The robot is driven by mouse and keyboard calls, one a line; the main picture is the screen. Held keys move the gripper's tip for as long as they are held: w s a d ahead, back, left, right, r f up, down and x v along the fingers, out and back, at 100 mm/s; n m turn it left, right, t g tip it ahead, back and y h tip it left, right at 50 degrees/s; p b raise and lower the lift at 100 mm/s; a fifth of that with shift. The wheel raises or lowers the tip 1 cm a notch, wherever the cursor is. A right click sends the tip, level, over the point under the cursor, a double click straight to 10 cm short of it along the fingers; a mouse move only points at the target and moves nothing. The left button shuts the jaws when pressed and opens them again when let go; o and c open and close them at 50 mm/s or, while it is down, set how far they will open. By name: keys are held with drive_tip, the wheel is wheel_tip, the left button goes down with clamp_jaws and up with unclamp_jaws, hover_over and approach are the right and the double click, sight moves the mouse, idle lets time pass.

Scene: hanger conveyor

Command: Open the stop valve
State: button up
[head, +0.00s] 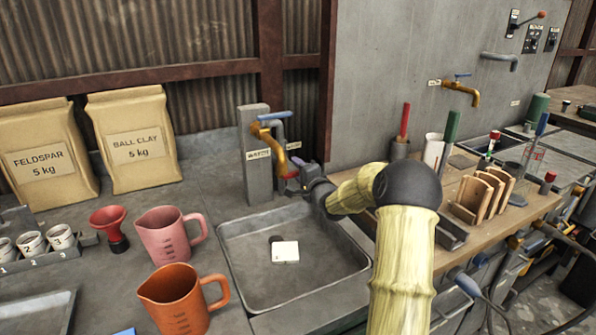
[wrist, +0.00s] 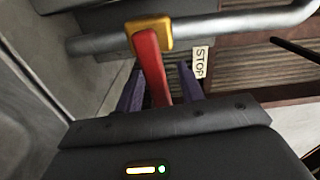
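The stop valve shows in the wrist view as a red lever (wrist: 151,68) on a yellow body (wrist: 149,30), set on a grey pipe (wrist: 215,32). The lever lies crosswise to the pipe in the picture. A white STOP label (wrist: 200,62) is beside it. My gripper (wrist: 157,68) has its two purple fingers on either side of the lever, with a gap visible at the right finger, so it looks open around it.
A yellow tap (head: 266,135) with a blue handle stands on a grey post above a sink basin (head: 235,240). A white block (head: 285,251) lies in the basin. Pink (head: 165,240) and orange (head: 175,303) jugs stand left. A wooden bench (head: 480,215) with tools is right.

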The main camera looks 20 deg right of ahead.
drive_tip(key=shift+w, duration=0.15)
drive_tip(key=shift+c, duration=0.5)
clamp_jaws()
drive_tip(key=shift+d, duration=0.1)
